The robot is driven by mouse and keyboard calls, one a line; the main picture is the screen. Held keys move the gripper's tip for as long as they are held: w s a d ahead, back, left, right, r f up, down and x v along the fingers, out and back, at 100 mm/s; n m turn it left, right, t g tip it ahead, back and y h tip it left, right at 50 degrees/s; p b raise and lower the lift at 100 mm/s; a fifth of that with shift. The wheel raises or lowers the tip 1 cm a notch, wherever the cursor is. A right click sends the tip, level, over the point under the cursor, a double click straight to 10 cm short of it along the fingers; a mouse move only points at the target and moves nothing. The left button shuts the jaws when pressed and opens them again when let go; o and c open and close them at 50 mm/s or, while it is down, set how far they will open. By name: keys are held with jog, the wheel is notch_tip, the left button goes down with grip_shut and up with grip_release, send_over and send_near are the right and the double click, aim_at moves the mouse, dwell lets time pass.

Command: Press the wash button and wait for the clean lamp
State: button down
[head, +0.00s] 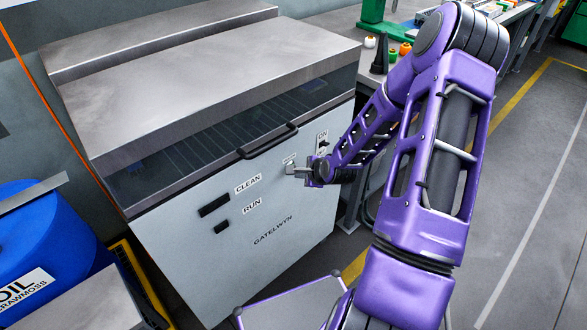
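The washer (240,250) is a pale grey cabinet with a steel lid. Its front bears a dark rectangular lamp (214,205) beside the word CLEAN and a smaller dark lamp (221,227) beside RUN. Both look unlit. My gripper (291,169) is at the right part of the front panel, just below a small label (289,158) that is too small to read. The wash button is not visible; my gripper may cover it. I cannot tell whether the fingertips touch the panel, or whether they are open or shut.
A switch (322,146) marked ON is right of my gripper. A dark handle (268,142) juts from the lid's front edge. A blue oil drum (45,245) stands at left. A bench (345,18) with small parts is behind my arm. Floor at right is clear.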

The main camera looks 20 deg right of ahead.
jog(key=shift+w, duration=0.1)
dwell(0.4)
jog(key=shift+w+a, duration=0.15)
jog(key=shift+w, duration=0.15)
jog(key=shift+w, duration=0.25)
dwell(0.4)
jog(key=shift+s, duration=0.65)
jog(key=s+d+p, duration=0.2)
jog(key=s, duration=0.3)
jog(key=shift+s+d, duration=0.15)
jog(key=shift+s, duration=0.2)
dwell(0.5)
